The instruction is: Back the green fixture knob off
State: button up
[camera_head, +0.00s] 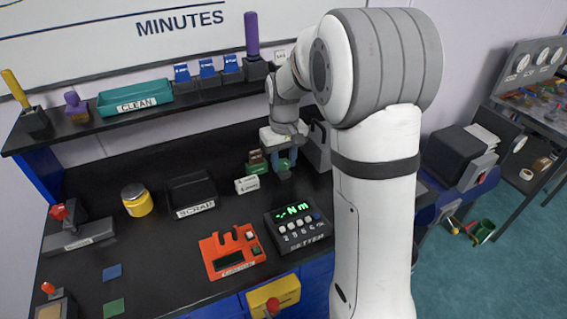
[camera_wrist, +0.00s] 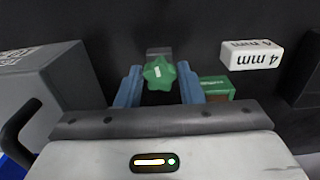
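The green star-shaped knob (camera_wrist: 158,74) has a white mark on its face and sits on a grey mount in the wrist view. My gripper (camera_wrist: 159,69) is open, its two blue fingers on the left and right of the knob. A narrow gap shows on each side, so neither finger appears to touch it. In the head view my gripper (camera_head: 284,161) points down at the back of the black bench, and the knob cannot be told apart from the fingers there.
A green block (camera_wrist: 216,89) stands close beside the right finger. A white "4 mm" block (camera_wrist: 251,55) lies further right; it also shows in the head view (camera_head: 247,184). A grey housing (camera_wrist: 60,95) fills the left of the wrist view. The black SETTER box (camera_head: 298,229) stands in front.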

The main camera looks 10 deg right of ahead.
jog(key=c, duration=0.5)
jog(key=n, duration=0.4)
jog(key=shift+n, duration=0.3)
jog(key=shift+c, duration=0.2)
jog(key=n, duration=0.4)
jog(key=shift+n, duration=0.3)
jog(key=shift+n, duration=0.7)
jog(key=o, duration=0.9)
